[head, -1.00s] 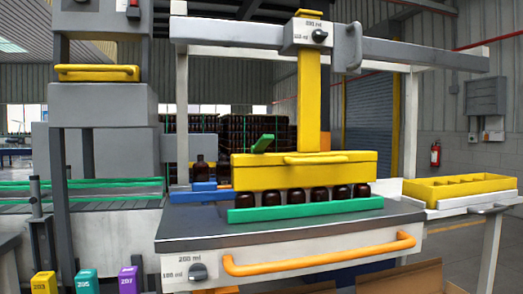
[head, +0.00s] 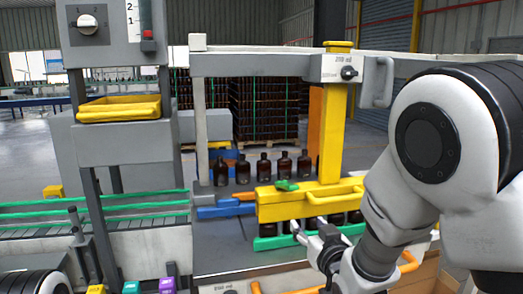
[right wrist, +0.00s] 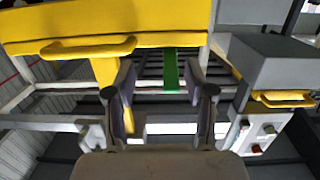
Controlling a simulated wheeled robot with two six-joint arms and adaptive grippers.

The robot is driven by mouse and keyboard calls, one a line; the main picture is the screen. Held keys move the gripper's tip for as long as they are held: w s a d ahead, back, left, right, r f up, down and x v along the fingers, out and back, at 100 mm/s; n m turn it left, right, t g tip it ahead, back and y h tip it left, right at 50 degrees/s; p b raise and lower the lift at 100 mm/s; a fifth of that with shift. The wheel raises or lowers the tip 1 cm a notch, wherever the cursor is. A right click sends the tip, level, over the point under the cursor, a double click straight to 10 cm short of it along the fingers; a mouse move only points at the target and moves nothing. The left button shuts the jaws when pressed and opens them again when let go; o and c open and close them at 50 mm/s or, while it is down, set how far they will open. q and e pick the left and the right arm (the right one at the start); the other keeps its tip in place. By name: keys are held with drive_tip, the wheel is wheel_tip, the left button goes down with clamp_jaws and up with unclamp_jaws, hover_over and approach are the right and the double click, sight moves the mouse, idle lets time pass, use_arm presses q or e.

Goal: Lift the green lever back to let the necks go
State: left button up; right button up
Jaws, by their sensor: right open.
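The green lever (head: 287,185) sits on top of the yellow gripping head (head: 300,205). Amber bottles (head: 318,222) stand in a row under this head, behind a green strip (head: 268,243); their necks are hidden by it. My right gripper (head: 308,231) is open in front of the head, below the lever. My left gripper is not in view.
Several amber bottles (head: 264,168) stand in a row behind the head. A yellow post (head: 333,130) rises from the head to the crossbeam. A yellow handle (head: 335,199) juts from the head's front. A green-edged conveyor (head: 100,212) lies left.

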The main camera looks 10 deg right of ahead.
drive_tip(key=t, duration=0.1)
approach(294, 188)
drive_tip(key=w, duration=0.4)
drive_tip(key=shift+y, duration=0.4)
drive_tip(key=w+p, duration=0.3)
drive_tip(key=w, duration=0.4)
drive_tip(key=shift+f, duration=0.15)
drive_tip(key=shift+w+a, duration=0.15)
drive_tip(key=shift+w, duration=0.2)
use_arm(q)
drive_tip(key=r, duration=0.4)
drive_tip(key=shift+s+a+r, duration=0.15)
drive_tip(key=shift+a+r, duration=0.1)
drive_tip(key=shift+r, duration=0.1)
use_arm(e)
drive_tip(key=shift+f, duration=0.1)
clamp_jaws()
